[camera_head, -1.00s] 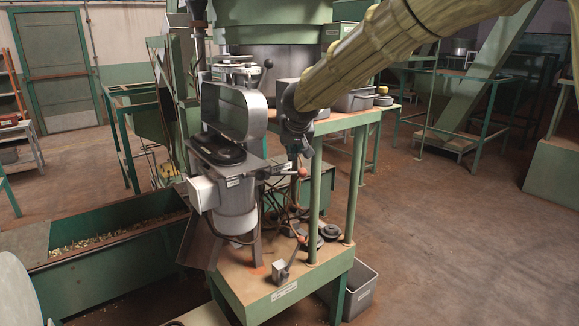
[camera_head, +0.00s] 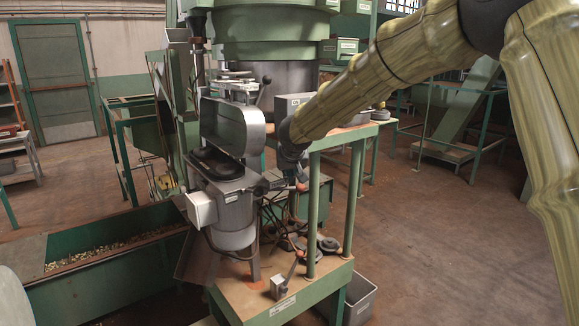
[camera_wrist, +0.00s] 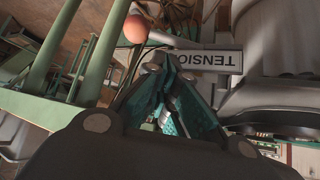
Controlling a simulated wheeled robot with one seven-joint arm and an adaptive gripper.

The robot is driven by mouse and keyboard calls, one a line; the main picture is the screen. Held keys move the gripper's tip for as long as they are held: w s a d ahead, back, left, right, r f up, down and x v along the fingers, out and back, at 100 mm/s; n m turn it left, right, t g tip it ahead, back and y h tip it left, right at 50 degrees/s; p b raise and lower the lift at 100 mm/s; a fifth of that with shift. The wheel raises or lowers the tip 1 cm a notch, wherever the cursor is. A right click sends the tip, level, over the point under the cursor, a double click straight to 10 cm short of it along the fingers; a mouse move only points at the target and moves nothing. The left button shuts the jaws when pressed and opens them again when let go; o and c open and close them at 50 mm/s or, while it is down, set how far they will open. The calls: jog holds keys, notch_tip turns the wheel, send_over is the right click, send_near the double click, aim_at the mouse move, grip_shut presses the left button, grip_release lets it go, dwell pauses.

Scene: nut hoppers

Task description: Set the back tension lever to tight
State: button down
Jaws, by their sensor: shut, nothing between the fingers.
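A lever with an orange-red ball knob (camera_head: 302,187) sticks out to the right from the side of the grey machine (camera_head: 232,215). In the wrist view the orange ball (camera_wrist: 136,28) is beyond the fingertips, to their upper left. A white plate reading "TENSIO…" (camera_wrist: 208,61), upside down and partly covered, is just beyond the fingers. My gripper (camera_wrist: 178,85) is shut and empty, its teal-padded fingers pointing toward the plate and ball. In the head view my gripper (camera_head: 294,168) is just above the knob; contact cannot be told.
A second lever (camera_head: 290,272) with a reddish knob stands on the green-framed bench (camera_head: 262,302). A black-knobbed lever (camera_head: 265,82) is on top of the machine. Green posts (camera_head: 314,215) stand close right of my gripper. Open floor (camera_head: 440,240) lies at the right.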

aim_at(284, 189)
jog(key=shift+p+x, duration=0.45)
jog(key=shift+x, duration=1.55)
jog(key=shift+f+b, duration=0.15)
jog(key=shift+b, duration=0.2)
